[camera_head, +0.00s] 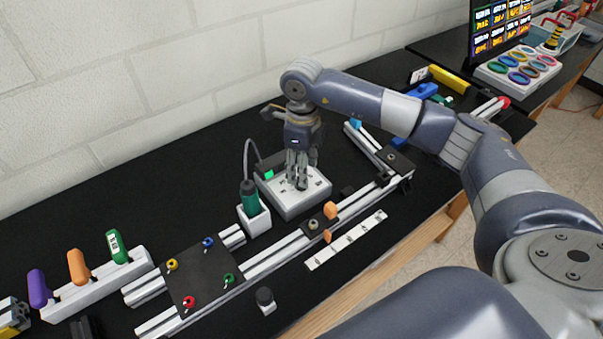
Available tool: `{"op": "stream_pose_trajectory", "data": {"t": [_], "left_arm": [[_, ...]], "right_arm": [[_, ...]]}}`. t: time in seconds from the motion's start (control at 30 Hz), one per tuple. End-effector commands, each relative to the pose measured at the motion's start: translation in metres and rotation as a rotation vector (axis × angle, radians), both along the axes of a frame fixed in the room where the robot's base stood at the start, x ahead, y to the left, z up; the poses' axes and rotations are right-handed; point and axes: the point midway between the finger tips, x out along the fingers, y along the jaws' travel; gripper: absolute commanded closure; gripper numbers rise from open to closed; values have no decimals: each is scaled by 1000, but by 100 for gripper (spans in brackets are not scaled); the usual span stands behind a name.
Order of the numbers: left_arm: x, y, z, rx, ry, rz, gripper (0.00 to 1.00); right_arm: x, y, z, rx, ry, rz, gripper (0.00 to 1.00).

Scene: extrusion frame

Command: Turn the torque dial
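A light grey control box (292,205) with a small green display (268,175) sits on the black tabletop near the wall. My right gripper (299,184) points straight down onto the top of this box, with its fingertips at or just above the top face. The fingers look close together. They cover the spot beneath them, so the torque dial is hidden and I cannot tell whether they hold it. A green electric driver (249,195) stands in a white holder (257,221) just left of the box, with a cable looping up behind it. My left gripper is out of view.
Aluminium extrusions (275,259) with a dark plate (205,281) lie in front of the box. A white strip (345,240) lies nearby. Purple, orange and green-handled tools (78,266) stand in a rack at left. The tabletop at back left is clear.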

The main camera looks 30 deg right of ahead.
Motion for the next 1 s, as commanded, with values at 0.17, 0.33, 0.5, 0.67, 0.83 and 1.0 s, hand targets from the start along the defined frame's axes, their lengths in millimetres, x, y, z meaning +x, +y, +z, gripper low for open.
{"op": "stream_pose_trajectory", "data": {"t": [0.17,0.33,0.5,0.67,0.83,1.0], "left_arm": [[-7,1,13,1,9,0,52],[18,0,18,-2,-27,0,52],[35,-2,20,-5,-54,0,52],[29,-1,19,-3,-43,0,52],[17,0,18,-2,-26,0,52],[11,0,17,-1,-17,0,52]], "right_arm": [[-1,1,-28,1,4,-1,52],[0,1,-44,2,1,0,52],[1,0,-48,1,-1,1,52],[1,0,-48,1,-1,0,52],[1,1,-48,1,-1,0,91],[1,1,-48,1,-1,1,97]]}}
